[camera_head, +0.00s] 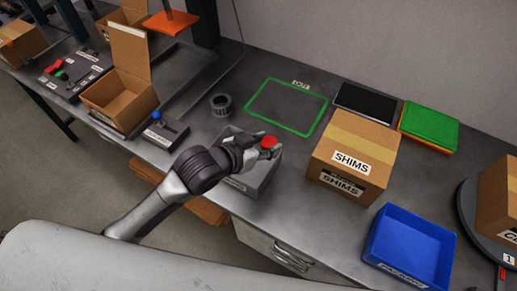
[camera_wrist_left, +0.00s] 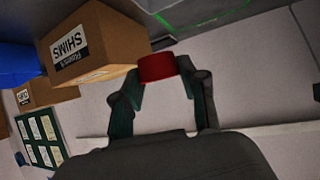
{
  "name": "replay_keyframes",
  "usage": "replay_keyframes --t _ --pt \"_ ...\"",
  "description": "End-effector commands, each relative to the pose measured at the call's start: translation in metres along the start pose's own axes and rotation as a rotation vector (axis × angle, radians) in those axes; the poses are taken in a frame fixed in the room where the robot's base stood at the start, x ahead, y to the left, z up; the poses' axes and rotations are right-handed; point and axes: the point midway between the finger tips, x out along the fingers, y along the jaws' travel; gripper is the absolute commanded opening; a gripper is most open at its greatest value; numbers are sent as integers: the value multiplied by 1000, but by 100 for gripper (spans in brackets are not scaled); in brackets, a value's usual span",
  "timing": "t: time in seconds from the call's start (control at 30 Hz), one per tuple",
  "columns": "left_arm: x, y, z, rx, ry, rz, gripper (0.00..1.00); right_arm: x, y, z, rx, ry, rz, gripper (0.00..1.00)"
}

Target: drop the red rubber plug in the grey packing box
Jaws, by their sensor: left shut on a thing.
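My left gripper (camera_head: 264,152) is shut on the red rubber plug (camera_head: 269,141). The plug also shows between the fingertips in the left wrist view (camera_wrist_left: 157,68). In the head view the gripper and plug appear over the grey packing box (camera_head: 262,179), which stands on the bench. The forearm and gripper cover part of the box, so its inside is mostly hidden. The box's label is partly visible on its front. My right gripper is not in either view.
A cardboard SHIMS box (camera_head: 352,158) stands just right of the grey box. A blue bin (camera_head: 409,246) is at the front right. A dark ring-shaped part (camera_head: 221,104) and a green outlined area (camera_head: 286,107) lie behind. An open carton (camera_head: 120,98) is at left.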

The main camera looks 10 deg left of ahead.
Motion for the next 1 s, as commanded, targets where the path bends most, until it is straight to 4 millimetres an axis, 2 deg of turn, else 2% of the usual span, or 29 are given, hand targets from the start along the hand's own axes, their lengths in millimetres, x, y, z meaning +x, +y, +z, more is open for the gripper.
replay_keyframes --t 0.13,0.4,0.6,0.77,1.0 --pt "0 -17 12 2 -7 -4 14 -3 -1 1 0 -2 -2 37" --pt "2 -76 52 2 -8 -6 14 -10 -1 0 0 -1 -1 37" --pt "5 -106 72 3 -4 -3 14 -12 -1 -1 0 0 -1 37" --pt "7 -113 80 -1 -2 -1 14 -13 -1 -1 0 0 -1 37" --pt "22 -112 108 -2 -1 -1 14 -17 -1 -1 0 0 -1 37"
